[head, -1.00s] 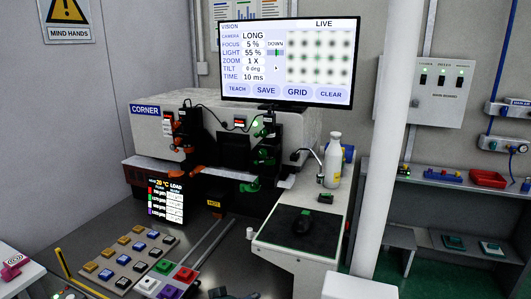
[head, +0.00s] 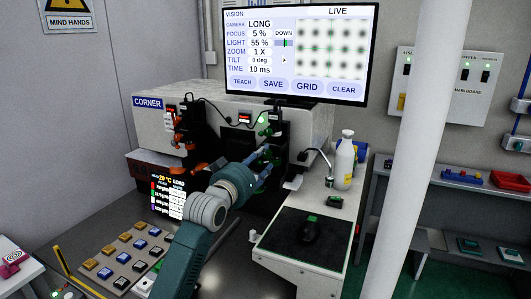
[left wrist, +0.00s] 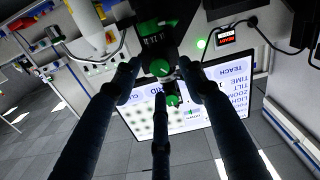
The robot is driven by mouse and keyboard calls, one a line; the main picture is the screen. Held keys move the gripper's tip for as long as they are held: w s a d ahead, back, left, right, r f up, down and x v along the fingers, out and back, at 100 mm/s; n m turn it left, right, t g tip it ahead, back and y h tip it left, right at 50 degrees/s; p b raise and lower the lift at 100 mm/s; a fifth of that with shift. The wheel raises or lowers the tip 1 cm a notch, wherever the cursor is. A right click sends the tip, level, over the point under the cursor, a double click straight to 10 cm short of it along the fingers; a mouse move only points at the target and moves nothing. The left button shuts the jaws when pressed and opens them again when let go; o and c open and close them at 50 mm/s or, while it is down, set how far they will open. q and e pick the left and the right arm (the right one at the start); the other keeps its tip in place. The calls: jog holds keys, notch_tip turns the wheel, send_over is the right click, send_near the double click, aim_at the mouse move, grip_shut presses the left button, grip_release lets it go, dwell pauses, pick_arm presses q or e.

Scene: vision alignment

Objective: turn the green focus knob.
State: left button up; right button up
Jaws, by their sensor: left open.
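The right-hand camera unit under the screen carries green knobs. In the head view an upper green knob (head: 266,132) shows beside a small green light; lower green parts are partly hidden by my gripper. In the left wrist view two green knobs show, one with a white mark (left wrist: 160,68) and another (left wrist: 173,98) just past it. I cannot tell for sure which is the focus knob. My left gripper (head: 264,158) points at this unit; in the left wrist view its open fingers (left wrist: 160,76) spread around the knobs, contact unclear. My right gripper is out of view.
The screen (head: 295,55) reads LONG, focus 5 %, with a dot grid. A second camera unit with orange knobs (head: 184,168) stands left. A white post (head: 420,150) rises at right.

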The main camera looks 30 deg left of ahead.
aim_at(266, 155)
pick_arm(q)
jog(key=w, duration=0.2)
jog(key=shift+w+a, duration=0.1)
jog(key=shift+w, duration=0.3)
jog(key=shift+w+f+p, duration=0.1)
jog(key=shift+w+p, duration=0.2)
jog(key=shift+w, duration=0.25)
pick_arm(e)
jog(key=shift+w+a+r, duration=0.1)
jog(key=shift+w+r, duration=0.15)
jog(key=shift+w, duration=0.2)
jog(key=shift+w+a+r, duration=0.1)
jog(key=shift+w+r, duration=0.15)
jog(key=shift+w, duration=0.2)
pick_arm(q)
jog(key=c, duration=1)
grip_shut()
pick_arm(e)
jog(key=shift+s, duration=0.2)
